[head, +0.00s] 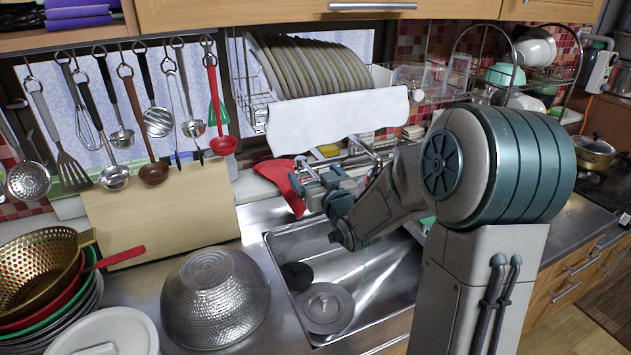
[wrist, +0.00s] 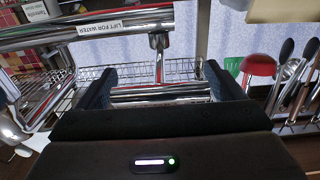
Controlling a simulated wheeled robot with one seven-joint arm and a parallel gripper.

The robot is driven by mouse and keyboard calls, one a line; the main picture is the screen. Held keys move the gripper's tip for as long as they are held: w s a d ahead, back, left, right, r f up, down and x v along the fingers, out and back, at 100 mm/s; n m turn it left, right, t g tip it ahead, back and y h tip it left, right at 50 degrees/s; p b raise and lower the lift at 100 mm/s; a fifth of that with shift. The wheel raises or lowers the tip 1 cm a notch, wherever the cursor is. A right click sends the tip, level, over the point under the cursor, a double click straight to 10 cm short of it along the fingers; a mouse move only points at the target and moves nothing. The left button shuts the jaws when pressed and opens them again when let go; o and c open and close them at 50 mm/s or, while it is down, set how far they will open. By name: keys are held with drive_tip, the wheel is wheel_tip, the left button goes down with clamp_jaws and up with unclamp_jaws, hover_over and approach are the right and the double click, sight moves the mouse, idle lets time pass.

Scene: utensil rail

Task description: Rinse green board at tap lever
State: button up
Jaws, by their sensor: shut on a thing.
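My gripper (head: 318,183) is over the back of the sink in the head view, at the chrome tap. In the wrist view its dark fingers (wrist: 163,88) are wide apart, closed on the ends of a short chrome crossbar (wrist: 160,95). A thick chrome tap bar labelled "LIFT FOR WATER" (wrist: 105,27) lies just beyond. I take the crossbar as part of the tap lever. A green patch (head: 428,222) shows right of the sink, mostly hidden by my arm; I cannot tell if it is the green board. No water stream is clear.
The steel sink (head: 385,317) holds a round grey drain cover. A beige board (head: 165,215) leans under the hanging utensils.

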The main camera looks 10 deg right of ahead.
drive_tip(key=o, duration=1.1)
drive_tip(key=shift+r, duration=0.3)
drive_tip(key=shift+o, duration=0.2)
drive_tip(key=shift+a+f, duration=0.1)
drive_tip(key=shift+s, duration=0.2)
drive_tip(key=s+d+b, duration=0.2)
drive_tip(key=s+b, duration=0.6)
drive_tip(key=s, duration=0.5)
drive_tip(key=shift+d, duration=0.3)
